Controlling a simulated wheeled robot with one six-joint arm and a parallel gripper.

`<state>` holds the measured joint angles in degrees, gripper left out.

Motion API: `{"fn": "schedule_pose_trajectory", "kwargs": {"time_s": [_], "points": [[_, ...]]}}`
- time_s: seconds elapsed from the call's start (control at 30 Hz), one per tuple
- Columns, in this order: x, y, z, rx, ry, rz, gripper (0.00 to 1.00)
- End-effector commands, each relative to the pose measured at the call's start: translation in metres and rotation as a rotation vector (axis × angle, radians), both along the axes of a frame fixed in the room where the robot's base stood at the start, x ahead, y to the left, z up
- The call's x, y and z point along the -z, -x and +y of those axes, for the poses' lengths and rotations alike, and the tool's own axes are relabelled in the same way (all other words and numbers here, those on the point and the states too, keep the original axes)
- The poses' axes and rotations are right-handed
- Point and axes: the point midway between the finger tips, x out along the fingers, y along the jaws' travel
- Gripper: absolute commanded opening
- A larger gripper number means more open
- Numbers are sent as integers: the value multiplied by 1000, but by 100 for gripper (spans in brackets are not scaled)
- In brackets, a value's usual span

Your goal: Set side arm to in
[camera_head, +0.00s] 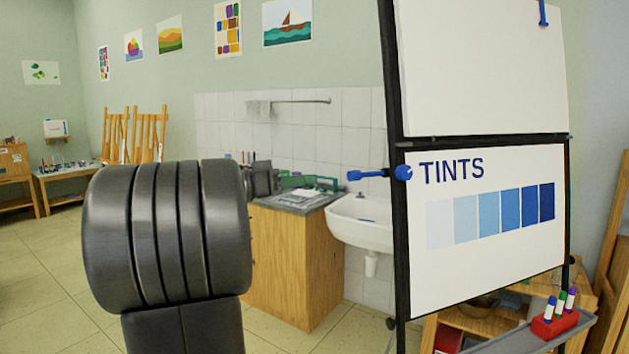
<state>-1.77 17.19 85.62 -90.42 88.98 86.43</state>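The side arm (368,175) is a blue bar on the left post of a black-framed easel board (398,230). It points out to the left, away from the board, about level. Its round blue joint (403,172) sits on the post, and its tip is in front of the tiled wall above the sink. A dark ribbed part of my own arm fills the left middle of the view, well left of the side arm and apart from it. My gripper does not show.
A white sink (362,222) and a wooden cabinet (300,265) stand behind, left of the board. A grey tray (520,338) below the board bears a red marker holder (555,323). Open floor (50,290) lies at the left.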

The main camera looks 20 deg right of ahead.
Motion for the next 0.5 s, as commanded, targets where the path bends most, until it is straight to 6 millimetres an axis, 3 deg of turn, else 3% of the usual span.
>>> {"fn": "schedule_pose_trajectory", "kwargs": {"time_s": [0.5], "points": [[18, -2, 31, 46, 117, 1206, 0]]}}
